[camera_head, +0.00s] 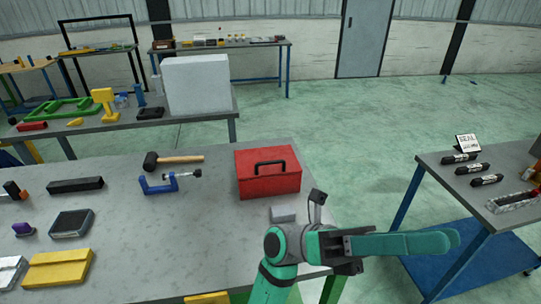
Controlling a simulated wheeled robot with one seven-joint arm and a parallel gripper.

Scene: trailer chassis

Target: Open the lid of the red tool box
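The red tool box (268,173) sits on the grey workbench (190,235), near its right edge. Its lid is closed, and a black handle (270,167) lies on top. My teal and dark grey arm reaches up in front of the bench, at the bottom right of the tool box. Nothing held shows.
A mallet (175,159), a blue clamp (168,183) and a small grey block (283,214) lie near the tool box. A yellow case (58,268) is at front left. Another table (480,192) stands at right. Green floor (365,150) is open between the tables.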

